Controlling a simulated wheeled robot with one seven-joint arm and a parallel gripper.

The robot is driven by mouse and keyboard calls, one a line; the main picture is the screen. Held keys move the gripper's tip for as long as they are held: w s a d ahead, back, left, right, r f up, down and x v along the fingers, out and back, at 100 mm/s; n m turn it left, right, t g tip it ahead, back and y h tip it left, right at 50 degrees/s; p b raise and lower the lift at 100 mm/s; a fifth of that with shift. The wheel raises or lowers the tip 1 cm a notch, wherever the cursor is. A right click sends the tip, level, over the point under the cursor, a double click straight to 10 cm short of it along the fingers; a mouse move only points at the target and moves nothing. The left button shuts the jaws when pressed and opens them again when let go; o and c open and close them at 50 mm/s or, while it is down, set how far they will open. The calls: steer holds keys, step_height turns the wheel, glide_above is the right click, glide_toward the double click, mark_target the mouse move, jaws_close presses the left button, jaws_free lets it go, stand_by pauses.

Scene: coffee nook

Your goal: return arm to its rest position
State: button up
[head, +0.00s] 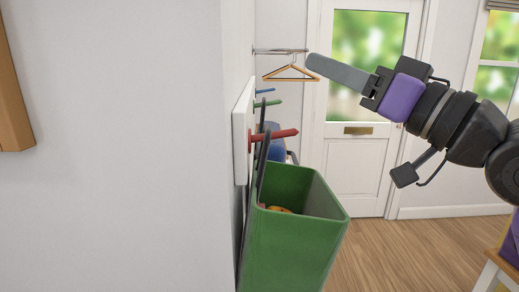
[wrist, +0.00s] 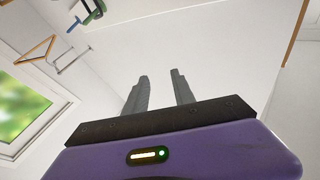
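My gripper (head: 312,64) is raised at the upper right of the head view, its grey fingers pointing left towards the wall. In the wrist view, the two fingers (wrist: 160,76) stand apart with an empty gap between them. The purple gripper body (head: 402,97) and dark arm links reach in from the right edge. The fingers overlap the view of the far door and touch nothing that I can see.
A white peg board (head: 238,135) has a red peg (head: 282,134), a green peg (head: 267,103) and a blue peg. A wooden hanger (head: 291,74) hangs on a rail beyond.

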steer(key=s+d+f+m+t+h, duration=0.35)
steer(key=f+h, duration=0.25)
steer(key=f, duration=0.2)
steer(key=s+d+f+m+t+h, duration=0.2)
steer(key=d+f+m+h, duration=0.3)
steer(key=f, duration=0.3)
steer(key=s+d+f+m+t+h, duration=0.3)
steer(key=d+f+m+h, duration=0.1)
steer(key=f+h, duration=0.25)
steer(key=s+a+f+n+g+y, duration=0.1)
steer(key=s+f+n+g, duration=0.2)
steer(key=s+f, duration=1)
steer(key=s+a+f+n+g+y, duration=0.2)
steer(key=s+f+g, duration=0.4)
steer(key=s+f, duration=0.7)
steer(key=s+n, duration=0.1)
steer(key=s, duration=0.5)
steer(key=shift+f, duration=0.35)
steer(key=shift+w, duration=0.1)
